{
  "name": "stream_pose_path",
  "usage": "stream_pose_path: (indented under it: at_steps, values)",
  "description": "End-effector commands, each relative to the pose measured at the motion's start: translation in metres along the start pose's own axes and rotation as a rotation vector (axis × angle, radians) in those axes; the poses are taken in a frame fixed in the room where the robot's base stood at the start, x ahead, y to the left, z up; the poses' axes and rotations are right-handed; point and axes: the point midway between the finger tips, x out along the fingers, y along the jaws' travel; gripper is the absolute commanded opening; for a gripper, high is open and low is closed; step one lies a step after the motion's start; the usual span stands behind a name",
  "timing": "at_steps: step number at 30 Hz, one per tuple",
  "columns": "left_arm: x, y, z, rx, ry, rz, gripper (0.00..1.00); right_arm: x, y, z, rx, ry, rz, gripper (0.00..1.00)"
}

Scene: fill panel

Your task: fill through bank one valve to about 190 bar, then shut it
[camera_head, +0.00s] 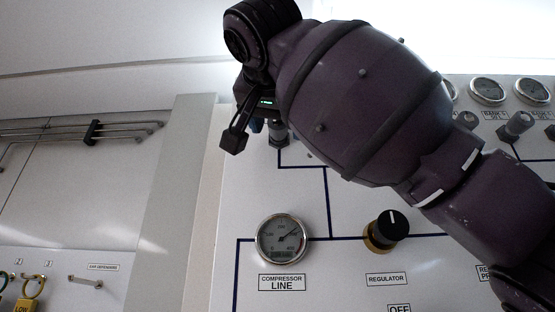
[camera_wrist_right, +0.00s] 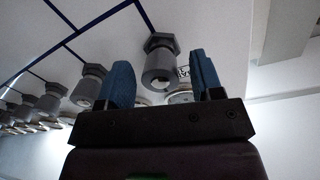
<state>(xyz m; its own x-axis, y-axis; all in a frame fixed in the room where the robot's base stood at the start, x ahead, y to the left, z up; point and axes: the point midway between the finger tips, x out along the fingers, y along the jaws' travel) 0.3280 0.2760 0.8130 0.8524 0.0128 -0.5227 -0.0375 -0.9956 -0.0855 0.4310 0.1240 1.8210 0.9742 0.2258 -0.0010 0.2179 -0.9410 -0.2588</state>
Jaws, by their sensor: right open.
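A grey valve knob (camera_wrist_right: 159,62) on a hexagonal base stands out from the white panel in the right wrist view. It is the end one of a row and its label is hidden, so I cannot read which bank it is. My right gripper (camera_wrist_right: 164,80) is open, with one blue finger on each side of the knob's end and visible gaps. In the head view the right gripper (camera_head: 265,128) is mostly behind my wrist, and the same knob (camera_head: 278,133) shows partly beside it. A gauge (camera_wrist_right: 181,97) is partly covered by a finger. My left gripper is not in view.
The compressor line gauge (camera_head: 281,240) has its needle toward the upper right; its digits are unreadable. The black regulator knob (camera_head: 391,226) is beside it. Another bank valve (camera_head: 515,126) and gauges (camera_head: 487,91) stand at the right. My right arm covers the panel's middle.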

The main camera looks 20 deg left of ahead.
Motion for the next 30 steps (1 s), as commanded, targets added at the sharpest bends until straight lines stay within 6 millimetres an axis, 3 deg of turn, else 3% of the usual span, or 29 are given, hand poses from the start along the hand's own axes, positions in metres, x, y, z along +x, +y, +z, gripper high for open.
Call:
stream_pose_path:
  at_steps: [7, 16, 30]
  values:
    - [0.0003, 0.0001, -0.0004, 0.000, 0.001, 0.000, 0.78, 0.0005, 0.0001, 0.0001, 0.000, 0.000, 0.000, 0.58]
    - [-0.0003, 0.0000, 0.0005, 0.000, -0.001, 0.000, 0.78, 0.0002, 0.0001, 0.0000, 0.000, 0.000, 0.000, 0.13]
    - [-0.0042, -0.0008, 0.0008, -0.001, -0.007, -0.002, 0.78, 0.0000, -0.0001, -0.0007, -0.118, 0.007, -0.001, 0.11]
